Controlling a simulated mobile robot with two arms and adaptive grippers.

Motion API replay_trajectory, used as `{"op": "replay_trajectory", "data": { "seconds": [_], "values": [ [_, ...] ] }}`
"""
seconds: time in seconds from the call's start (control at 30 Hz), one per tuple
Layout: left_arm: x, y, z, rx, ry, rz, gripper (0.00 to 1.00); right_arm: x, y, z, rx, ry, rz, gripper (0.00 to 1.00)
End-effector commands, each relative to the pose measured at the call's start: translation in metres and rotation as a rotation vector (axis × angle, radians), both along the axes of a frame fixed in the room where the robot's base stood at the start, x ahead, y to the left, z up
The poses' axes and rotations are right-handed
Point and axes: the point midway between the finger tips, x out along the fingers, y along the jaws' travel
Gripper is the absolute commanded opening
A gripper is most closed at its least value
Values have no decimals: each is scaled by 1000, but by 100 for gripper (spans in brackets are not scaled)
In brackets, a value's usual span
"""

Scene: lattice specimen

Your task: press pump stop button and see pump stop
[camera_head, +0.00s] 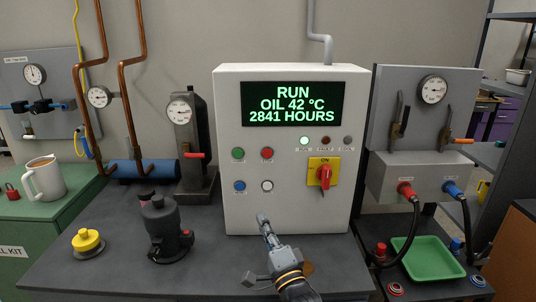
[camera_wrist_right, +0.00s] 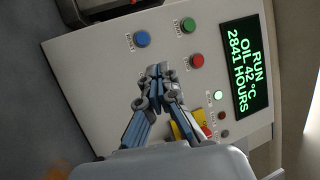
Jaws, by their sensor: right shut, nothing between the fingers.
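The white control box (camera_head: 290,215) stands on the grey bench. Its display (camera_head: 291,103) reads RUN, OIL 42 °C, 2841 HOURS in green. The leftmost lamp (camera_head: 304,140) glows green. My right gripper (camera_head: 263,218) is shut and empty, below the buttons. In the right wrist view its fingertips (camera_wrist_right: 155,72) appear between the blue button (camera_wrist_right: 141,39) and red button (camera_wrist_right: 197,61); the white button is hidden.
A red rotary switch (camera_head: 325,176) on a yellow plate sits right of the buttons. A black pump-like unit (camera_head: 165,230) and a yellow knob (camera_head: 87,240) stand on the bench at left. A green tray (camera_head: 427,258) and hoses are at right. The bench front is mostly clear.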

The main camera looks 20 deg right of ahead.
Motion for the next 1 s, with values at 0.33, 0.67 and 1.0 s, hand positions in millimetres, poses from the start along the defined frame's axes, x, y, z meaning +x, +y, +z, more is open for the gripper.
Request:
{"op": "replay_trajectory", "data": {
  "seconds": [0.33, 0.67, 1.0],
  "values": [
    [0, -2, 0, -3, 0, 1, 40, 14, -14, 98, 450, -398, 111, 0],
    [0, -6, 0, -7, 0, 1, 40, 13, -17, 111, 518, -461, 140, 0],
    [0, -6, -5, -6, -1, 0, 40, 20, -20, 110, 515, -461, 139, 0]
  ]
}}
